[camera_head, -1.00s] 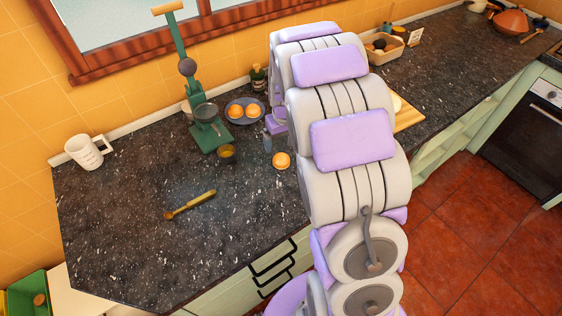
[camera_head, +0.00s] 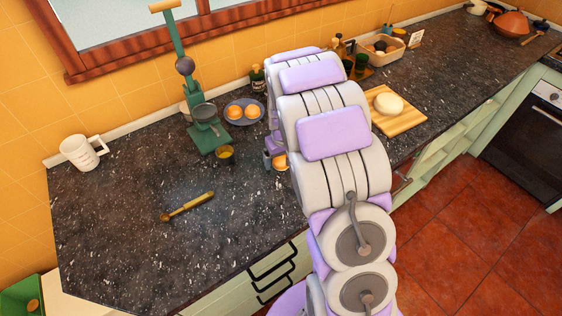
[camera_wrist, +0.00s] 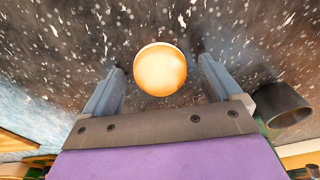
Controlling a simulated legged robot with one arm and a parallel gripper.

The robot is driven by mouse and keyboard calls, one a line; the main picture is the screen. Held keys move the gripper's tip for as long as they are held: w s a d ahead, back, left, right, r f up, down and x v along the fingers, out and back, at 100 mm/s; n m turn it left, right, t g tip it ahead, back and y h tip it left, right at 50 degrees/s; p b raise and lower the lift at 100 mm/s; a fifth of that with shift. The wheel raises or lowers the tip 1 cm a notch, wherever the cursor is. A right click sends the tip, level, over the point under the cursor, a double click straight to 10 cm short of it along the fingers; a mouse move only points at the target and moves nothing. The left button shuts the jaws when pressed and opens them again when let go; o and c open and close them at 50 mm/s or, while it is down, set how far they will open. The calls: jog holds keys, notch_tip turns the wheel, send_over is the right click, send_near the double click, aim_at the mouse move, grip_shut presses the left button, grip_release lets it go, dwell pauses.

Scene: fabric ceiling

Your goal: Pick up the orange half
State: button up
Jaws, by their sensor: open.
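An orange half (camera_head: 280,162) lies on the dark speckled counter, partly hidden behind my arm in the head view. In the wrist view the orange half (camera_wrist: 160,69) shows whole, round and pale orange, just ahead of and between the two fingers. My gripper (camera_wrist: 160,80) is open, with one finger on each side of it and a gap to both. In the head view my gripper (camera_head: 270,158) is mostly hidden by the arm, with a small part beside the orange half.
A small dark cup (camera_head: 226,154) stands left of the orange half, also in the wrist view (camera_wrist: 282,104). Behind it are a green juicer press (camera_head: 208,140) and a plate (camera_head: 258,103) with orange pieces. A wooden tool (camera_head: 188,206) lies on open counter, and a mug (camera_head: 80,152) stands left.

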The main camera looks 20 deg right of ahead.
jog(key=c, duration=1.1)
jog(key=shift+c, duration=0.2)
